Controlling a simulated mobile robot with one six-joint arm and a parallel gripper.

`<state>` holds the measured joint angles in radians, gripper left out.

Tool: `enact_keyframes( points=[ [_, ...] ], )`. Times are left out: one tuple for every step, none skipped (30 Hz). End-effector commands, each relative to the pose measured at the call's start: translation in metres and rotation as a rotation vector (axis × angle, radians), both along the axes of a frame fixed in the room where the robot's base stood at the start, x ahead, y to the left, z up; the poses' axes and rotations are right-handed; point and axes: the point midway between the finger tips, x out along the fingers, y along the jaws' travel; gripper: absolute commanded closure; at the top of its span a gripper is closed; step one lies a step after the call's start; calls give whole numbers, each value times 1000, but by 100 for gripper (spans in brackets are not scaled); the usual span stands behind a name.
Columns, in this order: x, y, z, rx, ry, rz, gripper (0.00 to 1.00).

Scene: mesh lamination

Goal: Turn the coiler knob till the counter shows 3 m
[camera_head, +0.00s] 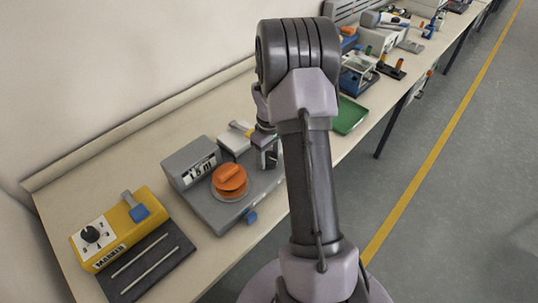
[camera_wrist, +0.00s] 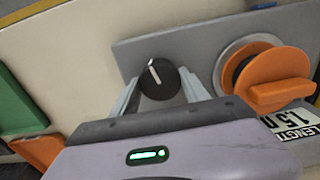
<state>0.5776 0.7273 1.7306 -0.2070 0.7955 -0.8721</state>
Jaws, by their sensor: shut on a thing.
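The coiler is a grey machine (camera_head: 215,209) on the bench, left of my arm in the head view. Its length counter (camera_head: 199,170) reads 1.5 m; part of it also shows at the lower right of the wrist view (camera_wrist: 293,124). The coiler knob (camera_wrist: 158,80) is black and round with a white pointer line, on the grey base plate. My gripper (camera_wrist: 160,90) is shut on this knob, one finger on each side. An orange spool with a raised grip (camera_wrist: 278,86) sits beside the knob; it shows in the head view too (camera_head: 230,181).
A yellow machine (camera_head: 118,228) with its own black dial stands at the left of the bench (camera_head: 150,145). A green tray (camera_head: 350,115) and other devices stand farther along. The pale wall is close behind the bench. The floor (camera_head: 450,180) at right is clear.

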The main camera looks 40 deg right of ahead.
Motion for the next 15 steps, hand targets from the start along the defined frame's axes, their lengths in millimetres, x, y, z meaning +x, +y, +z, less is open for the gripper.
enact_keyframes(
  points=[
    [0, 0, 1, 0, 0, -42, 87],
    [0, 0, 1, 0, 0, -70, 87],
    [0, 0, 0, 0, 0, -109, 87],
    [0, 0, 0, 0, 0, -137, 87],
    [0, 0, 0, 0, -1, -166, 87],
    [0, 0, 0, 0, -1, -203, 87],
    [0, 0, 0, 0, -1, -232, 87],
    [0, 0, 0, 0, -1, -261, 87],
    [0, 0, 0, 0, -1, -298, 87],
    [0, 0, 0, 0, -1, -327, 87],
    [0, 0, 0, 0, -1, -355, 87],
    [0, 0, 0, 0, -1, -393, 87],
    [0, 0, 0, -1, -1, -422, 87],
    [0, 0, 0, 0, -1, -450, 87],
    [0, 0, 0, -1, -1, -488, 87]
  ],
)
